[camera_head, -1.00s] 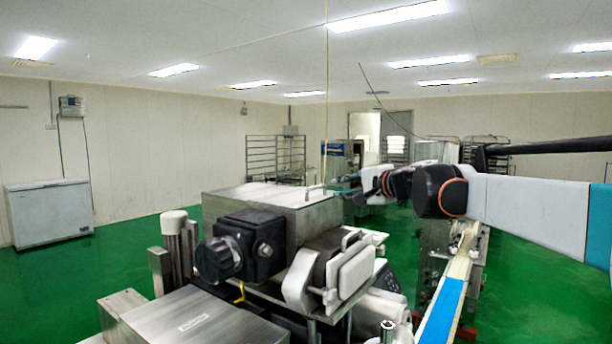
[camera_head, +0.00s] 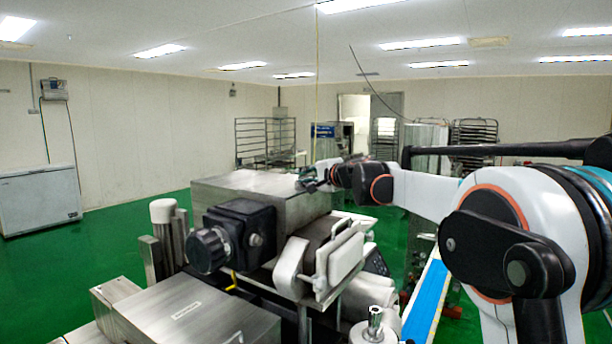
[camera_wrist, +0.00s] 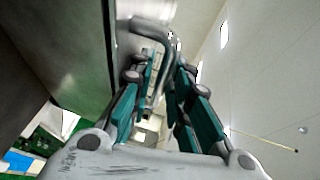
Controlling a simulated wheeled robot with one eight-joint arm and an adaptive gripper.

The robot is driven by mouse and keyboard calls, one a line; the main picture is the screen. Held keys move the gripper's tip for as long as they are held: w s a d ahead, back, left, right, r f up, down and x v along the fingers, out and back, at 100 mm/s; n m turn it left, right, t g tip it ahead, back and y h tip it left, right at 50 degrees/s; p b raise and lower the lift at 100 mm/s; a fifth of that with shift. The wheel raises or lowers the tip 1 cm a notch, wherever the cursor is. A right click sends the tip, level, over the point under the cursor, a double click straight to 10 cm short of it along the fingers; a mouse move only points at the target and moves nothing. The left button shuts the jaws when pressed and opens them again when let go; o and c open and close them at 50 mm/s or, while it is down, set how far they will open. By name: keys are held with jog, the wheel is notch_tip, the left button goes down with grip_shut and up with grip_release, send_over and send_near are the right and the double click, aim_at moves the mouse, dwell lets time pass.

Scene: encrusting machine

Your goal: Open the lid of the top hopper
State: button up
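The top hopper (camera_head: 285,212) is a boxy steel housing in the middle of the head view. Its flat steel lid (camera_head: 235,183) lies closed on top. My gripper (camera_head: 308,180) is at the lid's far right edge, where it covers the handle in that view. In the wrist view, a bent steel bar handle (camera_wrist: 164,38) passes between the teal fingers of my gripper (camera_wrist: 163,72). The fingers stand apart on either side of the bar. A gap shows on the right; contact on the left is unclear.
A black knob unit (camera_head: 232,243) and a pale clamp part (camera_head: 338,262) stick out from the machine's front. A blue conveyor belt (camera_head: 427,300) runs at the right under my arm. A white chest freezer (camera_head: 40,200) stands far left. Green floor is free at left.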

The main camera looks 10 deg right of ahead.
aim_at(270, 181)
jog(key=shift+w+a, duration=0.1)
grip_shut()
jog(key=w+a+p, duration=0.1)
jog(key=w+a, duration=0.9)
jog(key=shift+w+a+p, duration=0.1)
jog(key=shift+p, duration=0.3)
grip_release()
jog(key=v, duration=1.2)
jog(key=shift+f, duration=0.1)
